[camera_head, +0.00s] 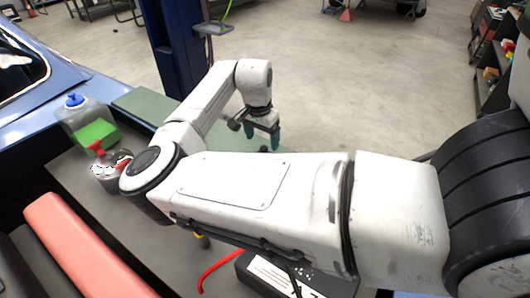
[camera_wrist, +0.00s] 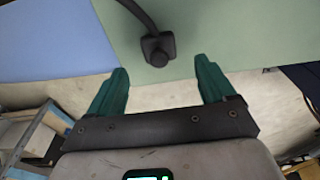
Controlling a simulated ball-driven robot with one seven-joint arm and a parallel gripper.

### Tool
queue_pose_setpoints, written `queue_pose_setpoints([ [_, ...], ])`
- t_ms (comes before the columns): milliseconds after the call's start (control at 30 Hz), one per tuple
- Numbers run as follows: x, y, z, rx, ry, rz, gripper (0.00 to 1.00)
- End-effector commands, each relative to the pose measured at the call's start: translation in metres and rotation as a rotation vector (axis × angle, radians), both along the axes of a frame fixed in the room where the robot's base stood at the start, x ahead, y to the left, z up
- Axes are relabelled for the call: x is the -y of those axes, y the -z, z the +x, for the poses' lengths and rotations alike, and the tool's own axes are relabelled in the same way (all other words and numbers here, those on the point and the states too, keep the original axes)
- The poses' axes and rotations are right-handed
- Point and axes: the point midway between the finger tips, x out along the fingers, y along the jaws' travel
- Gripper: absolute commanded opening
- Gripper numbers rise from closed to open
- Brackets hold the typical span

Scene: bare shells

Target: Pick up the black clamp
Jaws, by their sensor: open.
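A black piece with a curved bar and a blocky end, which looks like the black clamp (camera_wrist: 157,47), lies on a pale green surface (camera_wrist: 225,30) at the top of the wrist view. Only part of it shows, as the bar runs out of the top edge. My gripper (camera_wrist: 161,80) is open, with its two teal fingers apart and nothing between them. The blocky end is just ahead of the fingertips, about midway between them.
A jug with green liquid (camera_head: 95,130) and a red-topped bottle (camera_head: 103,170) stand left of my arm. A red padded strip (camera_head: 80,245) and a red curved bar (camera_head: 215,270) are near the front. A blue post (camera_head: 175,50) rises behind. Open floor (camera_head: 370,90) lies beyond.

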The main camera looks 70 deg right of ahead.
Motion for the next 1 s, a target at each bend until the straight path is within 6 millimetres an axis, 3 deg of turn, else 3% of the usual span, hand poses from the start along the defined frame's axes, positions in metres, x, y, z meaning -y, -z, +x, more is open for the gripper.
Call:
queue_pose_setpoints([
  [233, 0.002, 0.017, -0.001, 0.000, -0.001, 0.001, 0.83],
  [533, 0.005, 0.057, -0.003, 0.000, -0.001, 0.002, 0.83],
  [833, 0.006, 0.062, -0.003, 0.001, -0.001, 0.000, 0.83],
  [1000, 0.006, 0.062, -0.003, 0.001, -0.001, 0.000, 0.67],
])
